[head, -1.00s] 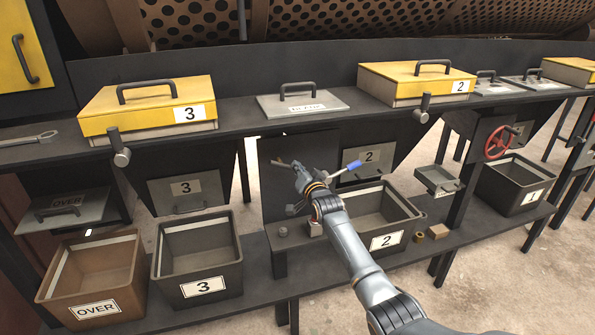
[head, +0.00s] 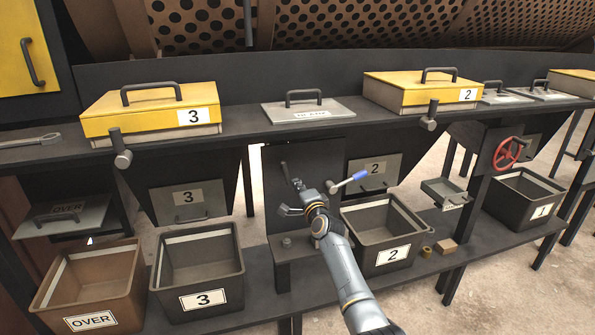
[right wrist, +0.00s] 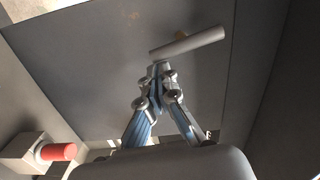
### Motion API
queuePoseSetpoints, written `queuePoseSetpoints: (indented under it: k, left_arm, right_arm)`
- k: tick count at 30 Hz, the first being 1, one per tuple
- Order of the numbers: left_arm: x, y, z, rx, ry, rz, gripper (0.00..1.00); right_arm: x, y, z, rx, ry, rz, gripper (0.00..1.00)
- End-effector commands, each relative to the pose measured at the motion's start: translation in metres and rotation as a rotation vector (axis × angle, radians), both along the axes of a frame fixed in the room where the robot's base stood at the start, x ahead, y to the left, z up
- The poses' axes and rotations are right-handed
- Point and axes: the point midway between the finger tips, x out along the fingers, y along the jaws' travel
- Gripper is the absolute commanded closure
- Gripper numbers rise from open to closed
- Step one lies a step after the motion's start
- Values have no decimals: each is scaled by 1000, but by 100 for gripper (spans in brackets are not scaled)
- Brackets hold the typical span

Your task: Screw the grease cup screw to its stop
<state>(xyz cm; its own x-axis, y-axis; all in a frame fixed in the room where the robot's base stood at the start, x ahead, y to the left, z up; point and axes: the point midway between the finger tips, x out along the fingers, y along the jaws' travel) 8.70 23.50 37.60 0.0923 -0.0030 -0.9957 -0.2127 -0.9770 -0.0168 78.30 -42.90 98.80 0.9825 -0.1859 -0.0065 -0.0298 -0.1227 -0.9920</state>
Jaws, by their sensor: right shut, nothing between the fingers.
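A grey cross bar (right wrist: 188,42) lies close ahead of my right fingertips in the right wrist view, with a small brass-coloured part partly hidden behind it. It seems to be the handle of the grease cup screw. In the head view a thin dark bar (head: 285,172) shows at the dark panel left of bin 2. My right gripper (right wrist: 160,66) is shut and empty, its tips close to the bar's left end; I cannot tell whether they touch. It also shows in the head view (head: 297,186). The screw's thread is hidden. My left gripper is not in view.
A red cylinder (right wrist: 58,152) shows at lower left in the wrist view. Bin 2 (head: 402,268) and bin 3 (head: 222,297) stand on the lower shelf. A small grey part (head: 287,242) lies nearby.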

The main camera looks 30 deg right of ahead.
Motion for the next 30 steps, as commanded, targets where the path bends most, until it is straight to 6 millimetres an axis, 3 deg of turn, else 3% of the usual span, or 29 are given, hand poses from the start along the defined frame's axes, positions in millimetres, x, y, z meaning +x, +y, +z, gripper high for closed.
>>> queuePoseSetpoints:
  k: [12,30]
  left_arm:
    - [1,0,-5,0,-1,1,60]
    - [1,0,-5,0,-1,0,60]
  right_arm:
    - [1,5,-3,143,-35,1,100]
    - [1,5,-3,153,-37,0,100]
